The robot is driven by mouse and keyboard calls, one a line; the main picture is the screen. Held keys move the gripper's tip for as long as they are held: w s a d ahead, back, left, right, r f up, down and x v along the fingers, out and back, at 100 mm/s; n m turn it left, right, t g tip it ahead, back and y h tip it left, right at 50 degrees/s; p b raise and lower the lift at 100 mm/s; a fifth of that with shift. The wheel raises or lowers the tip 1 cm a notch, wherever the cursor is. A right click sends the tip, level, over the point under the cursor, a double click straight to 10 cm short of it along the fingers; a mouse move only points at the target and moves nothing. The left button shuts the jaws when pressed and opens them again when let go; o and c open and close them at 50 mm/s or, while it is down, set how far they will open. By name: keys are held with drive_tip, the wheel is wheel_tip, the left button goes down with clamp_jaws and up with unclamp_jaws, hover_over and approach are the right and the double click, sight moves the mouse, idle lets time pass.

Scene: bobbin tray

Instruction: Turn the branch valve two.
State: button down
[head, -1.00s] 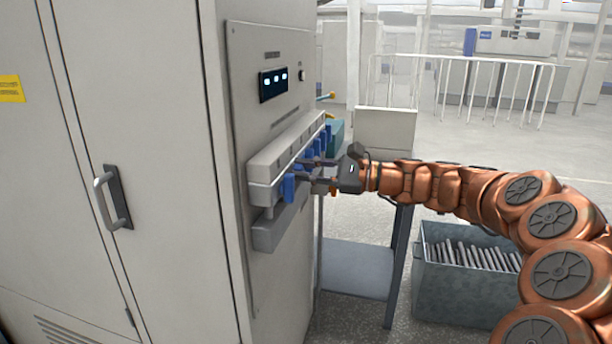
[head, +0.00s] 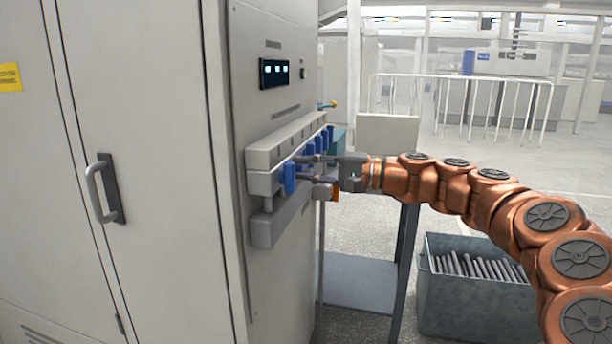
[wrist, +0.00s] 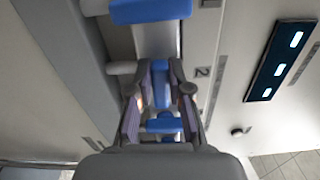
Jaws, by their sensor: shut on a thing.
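The manifold (head: 285,150) is a pale ledge on the cabinet side with a row of blue valve handles. The nearest blue handle (head: 290,178) hangs down at the front end; in the wrist view a blue handle (wrist: 150,10) shows at the top. My gripper (head: 303,168) reaches in from the right, behind that nearest handle. In the wrist view my gripper (wrist: 160,78) has its fingers on either side of a blue handle (wrist: 164,124), beside a label "2" (wrist: 203,72). It is shut on this handle, branch valve two. The fingers partly hide the handle.
A lit display (head: 275,73) is above the manifold. A cabinet door handle (head: 107,188) sticks out at left. A grey bin (head: 465,300) with several rods stands on the floor below my arm. A white railing (head: 460,85) is behind.

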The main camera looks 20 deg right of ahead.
drive_tip(key=shift+f+n, duration=0.1)
drive_tip(key=shift+n, duration=0.3)
drive_tip(key=c, duration=1.1)
unclamp_jaws()
drive_tip(key=v, duration=1.2)
